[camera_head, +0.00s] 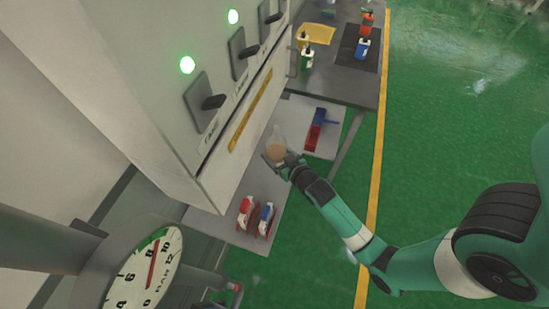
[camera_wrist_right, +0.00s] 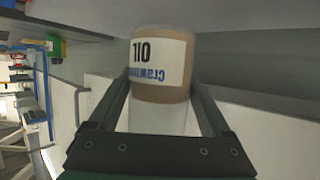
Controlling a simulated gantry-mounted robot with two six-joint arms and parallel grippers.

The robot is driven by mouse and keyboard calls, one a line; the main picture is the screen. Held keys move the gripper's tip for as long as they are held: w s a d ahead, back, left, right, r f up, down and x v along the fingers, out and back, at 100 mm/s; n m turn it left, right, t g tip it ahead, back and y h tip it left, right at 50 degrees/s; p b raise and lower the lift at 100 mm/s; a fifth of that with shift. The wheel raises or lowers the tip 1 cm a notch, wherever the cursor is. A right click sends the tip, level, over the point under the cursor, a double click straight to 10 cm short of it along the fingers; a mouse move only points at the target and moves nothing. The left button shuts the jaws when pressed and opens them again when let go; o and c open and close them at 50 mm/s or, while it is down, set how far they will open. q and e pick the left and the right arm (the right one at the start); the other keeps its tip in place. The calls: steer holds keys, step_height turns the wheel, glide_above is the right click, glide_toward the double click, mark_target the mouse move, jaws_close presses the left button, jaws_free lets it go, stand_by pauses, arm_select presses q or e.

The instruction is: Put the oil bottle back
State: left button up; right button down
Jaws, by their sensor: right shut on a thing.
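The oil bottle (camera_head: 277,145), a tan-bottomed container with a clear, pale upper part, is at the end of my right arm in the head view. In the right wrist view the oil bottle (camera_wrist_right: 160,66) shows a white label whose lettering appears upside down. It sits between the two black fingers. My right gripper (camera_head: 281,160) is shut on it; the gripper also shows in the right wrist view (camera_wrist_right: 160,105). The bottle is beside the cabinet's lower front edge, above or near the grey shelf; I cannot tell whether it touches it. My left gripper is not in view.
A white cabinet (camera_head: 150,90) with lit green lamps stands left of the bottle. A red-blue tool (camera_head: 316,130) lies behind. A dark table (camera_head: 340,85) holds several bottles. Green floor is open at right.

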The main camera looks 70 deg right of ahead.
steer(key=d+f, duration=0.1)
steer(key=w+d+f, duration=0.1)
steer(key=f, duration=0.1)
steer(key=shift+w, duration=0.2)
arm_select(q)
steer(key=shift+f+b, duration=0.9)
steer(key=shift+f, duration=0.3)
arm_select(e)
steer(key=shift+w+d+f, duration=0.1)
steer(key=shift+d+f, duration=0.1)
steer(key=shift+f, duration=1.6)
steer(key=shift+f, duration=0.1)
jaws_free()
steer(key=shift+s+a+r, duration=0.15)
steer(key=shift+s+r, duration=0.05)
steer(key=shift+r, duration=0.05)
arm_select(q)
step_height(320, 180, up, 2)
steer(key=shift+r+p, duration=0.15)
steer(key=shift+p, duration=1.05)
arm_select(e)
steer(key=v, duration=1.1)
steer(key=shift+s, duration=0.2)
steer(key=shift+a, duration=0.15)
